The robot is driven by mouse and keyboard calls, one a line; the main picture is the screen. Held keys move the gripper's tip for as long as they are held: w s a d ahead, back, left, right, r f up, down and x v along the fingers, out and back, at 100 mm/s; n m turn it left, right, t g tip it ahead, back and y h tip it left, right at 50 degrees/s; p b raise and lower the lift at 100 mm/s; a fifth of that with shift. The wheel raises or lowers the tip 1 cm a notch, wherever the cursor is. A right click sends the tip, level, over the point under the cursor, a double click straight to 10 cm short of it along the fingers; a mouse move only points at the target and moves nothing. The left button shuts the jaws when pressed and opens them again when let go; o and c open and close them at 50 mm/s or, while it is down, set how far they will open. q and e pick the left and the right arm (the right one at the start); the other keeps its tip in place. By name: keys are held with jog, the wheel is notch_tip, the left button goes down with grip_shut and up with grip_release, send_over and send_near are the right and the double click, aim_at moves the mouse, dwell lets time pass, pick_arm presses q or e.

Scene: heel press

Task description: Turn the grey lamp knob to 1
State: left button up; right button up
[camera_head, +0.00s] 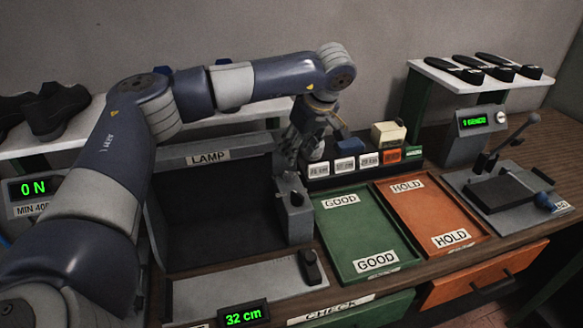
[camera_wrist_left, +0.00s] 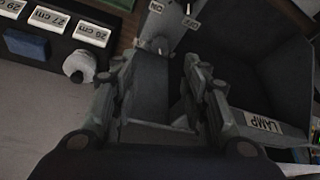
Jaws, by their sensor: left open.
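The grey lamp knob (camera_head: 296,199) is small and sits on top of the grey block (camera_head: 294,222) at the right side of the lamp box (camera_head: 220,205). My left gripper (camera_head: 291,168) points down over the rear of that block, behind the knob. In the wrist view the two fingers of my left gripper (camera_wrist_left: 160,100) are apart, with nothing held between them; the knob lies beyond them. My right gripper is not in view.
A rack (camera_head: 352,168) with size-labelled slots stands close to the right of my left gripper. A green tray (camera_head: 365,235) and an orange tray (camera_head: 432,215) lie to the right. A press (camera_head: 512,195) stands at far right. Black shoes (camera_head: 55,110) sit on the left shelf.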

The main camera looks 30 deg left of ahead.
aim_at(288, 173)
pick_arm(q)
jog(key=p+x, duration=0.2)
jog(key=x, duration=0.6)
jog(key=shift+f+p, duration=0.3)
jog(key=shift+f, duration=0.05)
jog(key=shift+w+a+f, duration=0.15)
jog(key=shift+a+f, duration=0.05)
jog(key=shift+f, duration=0.3)
